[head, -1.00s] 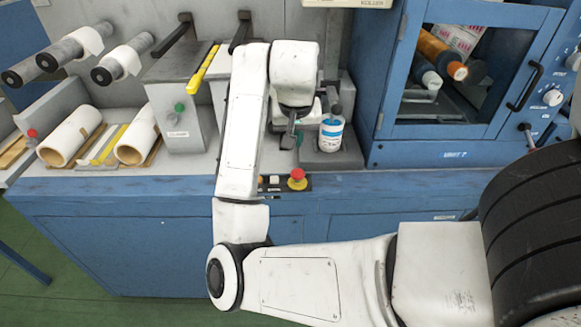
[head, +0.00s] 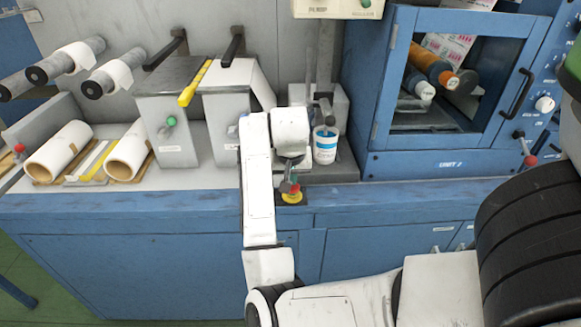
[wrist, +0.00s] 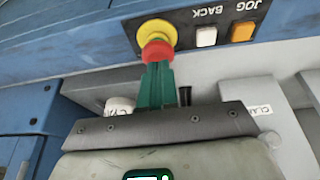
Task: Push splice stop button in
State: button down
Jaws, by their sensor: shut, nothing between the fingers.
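The stop button is a red mushroom head (wrist: 157,49) on a yellow round base (wrist: 158,29), set in a dark panel on the blue front ledge. In the head view the yellow base (head: 292,198) shows just below my gripper (head: 289,186), which mostly covers the red head. In the wrist view my gripper (wrist: 156,68) has its green fingers shut together, with their tips right at the near edge of the red head. I cannot tell whether they touch it. I cannot tell whether the button is pressed in.
A white BACK button (wrist: 206,37) and an orange JOG button (wrist: 242,31) sit beside the stop button. A white cup (head: 326,146) stands on the grey block behind. A grey splice housing (head: 166,115) and the blue cabinet (head: 455,160) flank the spot.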

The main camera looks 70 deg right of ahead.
aim_at(293, 188)
jog(key=shift+d+f, duration=0.1)
jog(key=shift+f, duration=0.5)
jog(key=shift+s+f, duration=0.15)
jog(key=shift+f, duration=1.15)
jog(key=shift+s, duration=0.1)
jog(key=shift+r+p, duration=0.3)
jog(key=shift+r, duration=0.1)
jog(key=r+p, duration=0.4)
jog(key=r, duration=0.1)
jog(key=shift+w+a+p, duration=0.2)
jog(key=shift+a+p, duration=0.1)
jog(key=w+b+v, duration=0.1)
jog(key=v, duration=0.8)
jog(key=shift+s+a+r, duration=0.25)
jog(key=shift+s+a, duration=0.05)
jog(key=shift+s, duration=0.2)
